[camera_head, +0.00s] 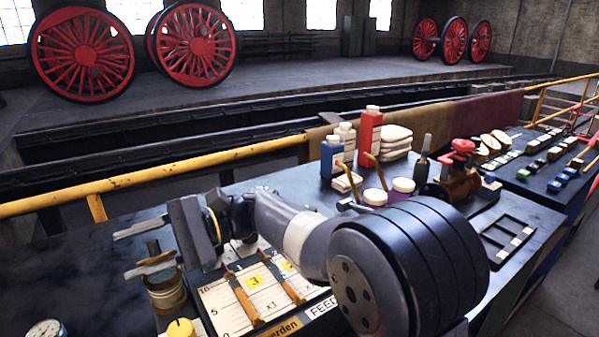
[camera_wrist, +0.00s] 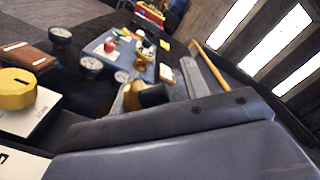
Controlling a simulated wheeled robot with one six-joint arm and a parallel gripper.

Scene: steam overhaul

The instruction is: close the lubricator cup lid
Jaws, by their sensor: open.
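The brass lubricator cup (camera_head: 167,292) stands on the dark bench at the lower left of the head view. A brass, lid-like piece (camera_head: 158,259) with a dark knob shows above it, partly covered by my gripper. I cannot tell how far the lid is tilted. My gripper (camera_head: 122,253) is open, its two grey fingers pointing left at the height of the cup's top. The fingers appear close to the lid; contact cannot be told. In the wrist view, a brass part with a dark round end (camera_wrist: 153,95) shows just beyond my gripper's grey body, which hides much of the lower picture.
A feed board (camera_head: 215,297) with sliders lies right of the cup. A yellow knob (camera_head: 181,328) and a gauge (camera_head: 45,330) are near the front edge. Bottles (camera_head: 370,135), jars and a red-handled valve (camera_head: 462,147) stand farther back. A yellow rail (camera_head: 150,171) runs behind the bench.

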